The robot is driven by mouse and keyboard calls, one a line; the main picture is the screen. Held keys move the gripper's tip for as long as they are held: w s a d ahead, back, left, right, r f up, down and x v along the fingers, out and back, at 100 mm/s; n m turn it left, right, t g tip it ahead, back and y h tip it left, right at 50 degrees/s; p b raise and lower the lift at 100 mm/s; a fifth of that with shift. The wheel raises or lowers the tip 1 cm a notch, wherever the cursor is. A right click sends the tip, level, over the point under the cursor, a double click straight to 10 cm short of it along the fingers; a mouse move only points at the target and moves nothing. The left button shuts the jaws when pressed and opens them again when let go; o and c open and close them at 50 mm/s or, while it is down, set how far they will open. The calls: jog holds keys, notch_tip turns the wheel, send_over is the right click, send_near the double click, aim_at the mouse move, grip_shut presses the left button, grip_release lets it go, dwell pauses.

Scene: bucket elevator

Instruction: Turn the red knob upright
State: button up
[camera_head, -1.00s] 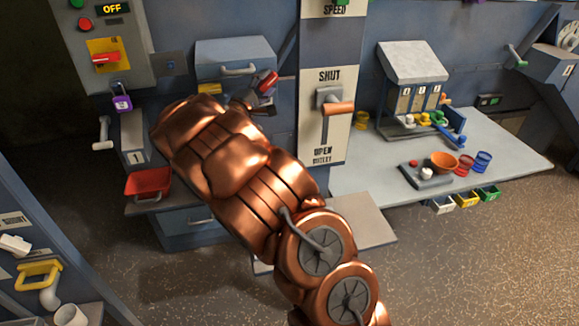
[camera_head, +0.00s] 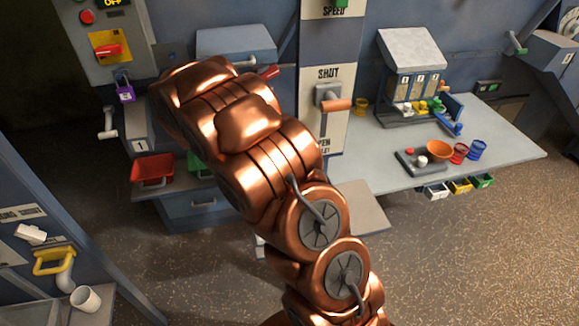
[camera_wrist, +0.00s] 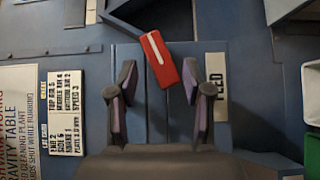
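The red knob (camera_wrist: 160,58) with a white stripe shows in the wrist view, on a blue panel. It is tilted, its top leaning left. My gripper (camera_wrist: 158,84) is open, with one finger on each side below the knob's top and a visible gap between them. Contact with the knob cannot be told. In the head view, a red piece (camera_head: 268,71), which looks like the same knob, shows just past my copper arm. My gripper is hidden behind the arm there.
Another red handle on a yellow plate (camera_head: 109,48) is at upper left, above a purple padlock (camera_head: 125,92). A lever with an orange grip (camera_head: 338,105) stands right of my arm. A red bin (camera_head: 153,168) and a green bin (camera_head: 197,166) sit below.

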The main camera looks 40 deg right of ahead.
jog(key=b+v, duration=0.2)
jog(key=v, duration=0.3)
jog(key=s+a+f+m+g+y, duration=0.1)
jog(key=s+f+g, duration=0.1)
jog(key=s, duration=0.6)
jog(key=s+a+f+m+g+y+b, duration=0.1)
jog(key=s+a+f+g+y, duration=0.1)
jog(key=s, duration=0.6)
jog(key=s+a+f+m+g+y+b, duration=0.1)
jog(key=s+f+m+g+y, duration=0.1)
jog(key=s+f, duration=0.3)
jog(key=shift+s+a+f+g, duration=0.15)
jog(key=shift+s+a+g, duration=0.4)
jog(key=shift+s, duration=1)
jog(key=shift+o, duration=0.4)
jog(key=shift+d, duration=0.15)
